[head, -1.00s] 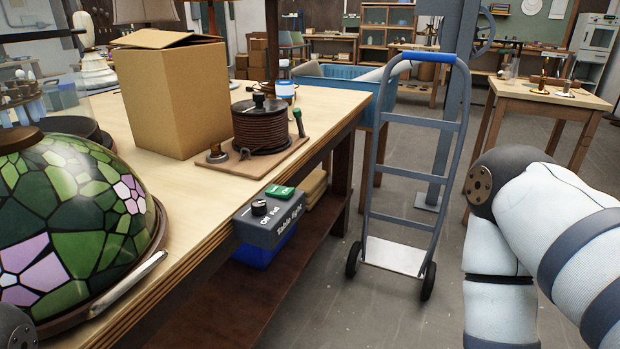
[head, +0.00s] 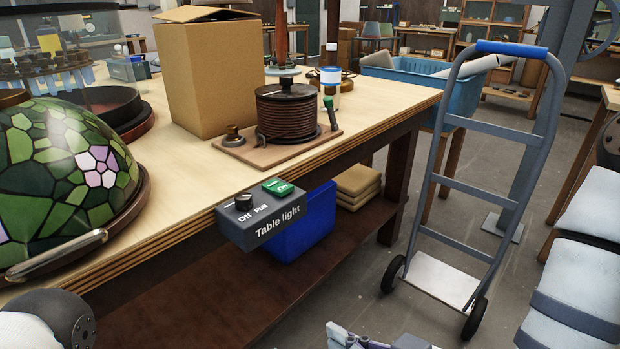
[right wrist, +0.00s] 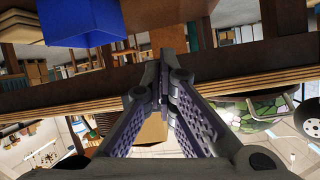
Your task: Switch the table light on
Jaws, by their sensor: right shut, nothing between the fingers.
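The grey "Table light" control box (head: 275,226) hangs on the front edge of the workbench in the head view. Its top has a black knob (head: 243,202) beside the marks "Off" and "Full", and a green button (head: 276,187). My right gripper (head: 372,338) shows at the bottom edge of the head view, below and to the right of the box and apart from it. In the right wrist view its fingers (right wrist: 163,72) are shut and empty, pointing towards the bench edge. I cannot make out the control box in that view. My left gripper is out of view.
A stained-glass lampshade (head: 62,155) lies on the workbench (head: 185,190) at left. A cable spool (head: 287,112) and cardboard box (head: 210,75) stand behind. A blue bin (head: 305,230) sits under the bench, just behind the control box. A hand truck (head: 478,190) stands at right.

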